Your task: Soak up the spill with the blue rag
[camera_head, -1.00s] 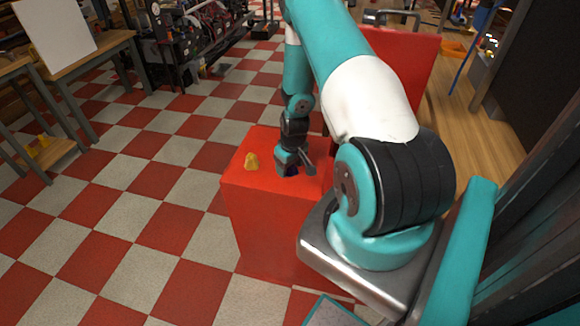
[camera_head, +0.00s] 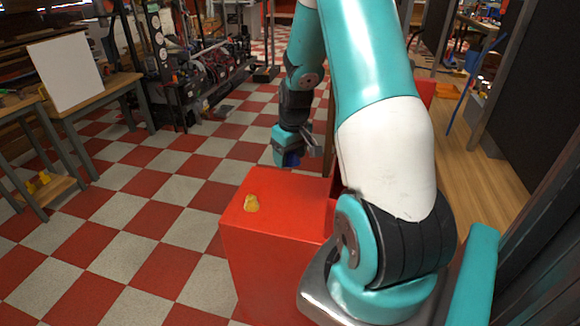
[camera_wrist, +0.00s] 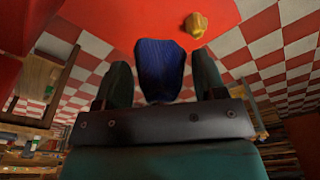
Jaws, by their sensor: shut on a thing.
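My gripper (camera_head: 297,160) is raised above the far part of a red box-shaped stand. It is shut on the blue rag (camera_wrist: 160,68), which sits between the two dark fingers in the wrist view. In the head view only a small dark blue bit of the rag (camera_head: 292,161) shows under the gripper. The rag looks clear of the red top.
A small yellow object (camera_head: 251,203) sits on the red stand (camera_head: 285,205); it also shows in the wrist view (camera_wrist: 197,25). Wooden tables (camera_head: 110,82) and a machine rack (camera_head: 205,80) stand at the left and back. Checkered floor left of the stand is free.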

